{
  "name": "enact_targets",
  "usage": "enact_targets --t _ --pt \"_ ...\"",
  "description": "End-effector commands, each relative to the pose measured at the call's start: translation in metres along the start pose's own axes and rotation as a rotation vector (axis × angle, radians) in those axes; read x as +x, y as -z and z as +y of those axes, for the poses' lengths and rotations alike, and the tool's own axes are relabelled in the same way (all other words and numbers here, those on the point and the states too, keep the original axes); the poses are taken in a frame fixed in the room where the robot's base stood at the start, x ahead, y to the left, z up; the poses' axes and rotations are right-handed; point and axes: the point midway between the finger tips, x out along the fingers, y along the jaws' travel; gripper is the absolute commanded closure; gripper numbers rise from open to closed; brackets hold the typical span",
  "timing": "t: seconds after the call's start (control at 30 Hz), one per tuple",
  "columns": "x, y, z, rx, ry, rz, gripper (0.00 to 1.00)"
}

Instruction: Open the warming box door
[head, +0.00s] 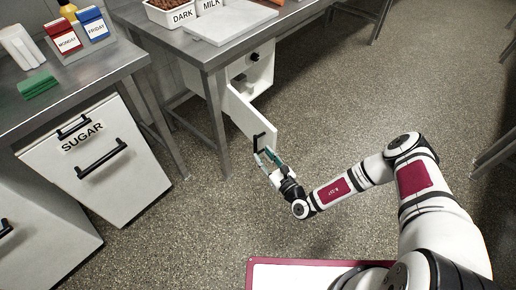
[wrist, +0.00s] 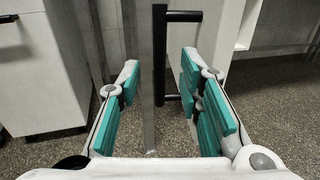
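The warming box (head: 262,72) is a white box under the middle metal table. Its white door (head: 246,112) stands swung out toward me, and part of the inside shows. A black bar handle (head: 259,142) is near the door's free end. In the wrist view the handle (wrist: 159,60) stands upright between the finger lines, with the pale door (wrist: 215,45) to its right. My gripper (head: 265,158) is at the handle. In the wrist view its teal-padded fingers (wrist: 160,95) are spread apart, with a gap on both sides of the bar. Contact with the handle cannot be told.
A metal table leg (head: 215,125) stands left of the door. A white sugar bin (head: 100,165) with black handles is under the left table. Trays labelled DARK and MILK (head: 170,14) and a white board (head: 232,24) are on the middle table. The speckled floor (head: 340,110) to the right is clear.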

Motion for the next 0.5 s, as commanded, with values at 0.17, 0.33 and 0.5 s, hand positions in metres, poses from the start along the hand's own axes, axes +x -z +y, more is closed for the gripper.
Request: enact_targets --t 0.17,0.33,0.5 --pt "-0.034 0.000 0.000 0.002 0.002 0.002 0.67" --pt "-0.052 0.000 0.000 0.001 0.001 0.001 0.67" --pt "-0.058 0.000 0.000 0.000 0.000 0.000 0.67"
